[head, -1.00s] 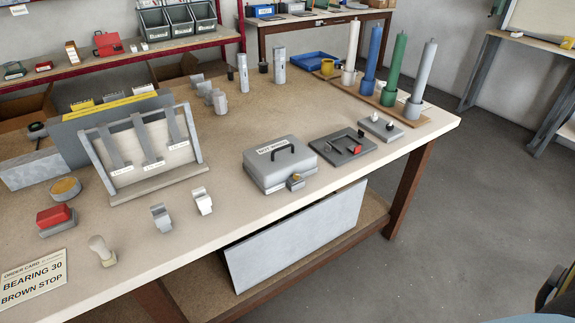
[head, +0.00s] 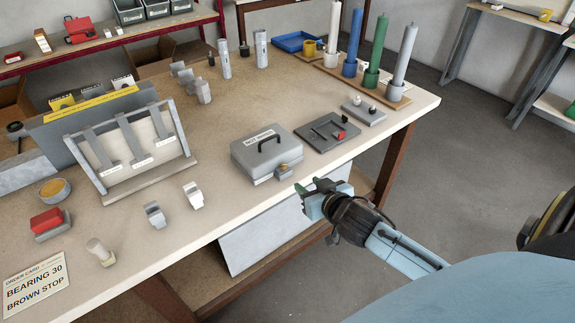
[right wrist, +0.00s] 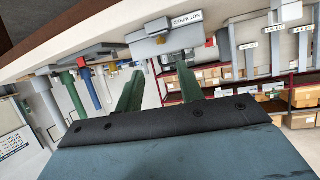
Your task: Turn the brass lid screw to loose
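The small brass lid screw (head: 284,168) is on a grey block at the box's front right corner. My right gripper (head: 312,186) has come up in front of the bench edge, with its green fingers apart and empty, just short of the screw and to its right. In the right wrist view the box (right wrist: 150,47) appears upside down beyond the two spread fingers (right wrist: 157,80). My left gripper is not in view.
A dark tray (head: 322,134) with a red piece lies right of the box. A small grey block with knobs (head: 363,110) and a rack of coloured columns (head: 372,85) stand beyond. The bench front between is clear.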

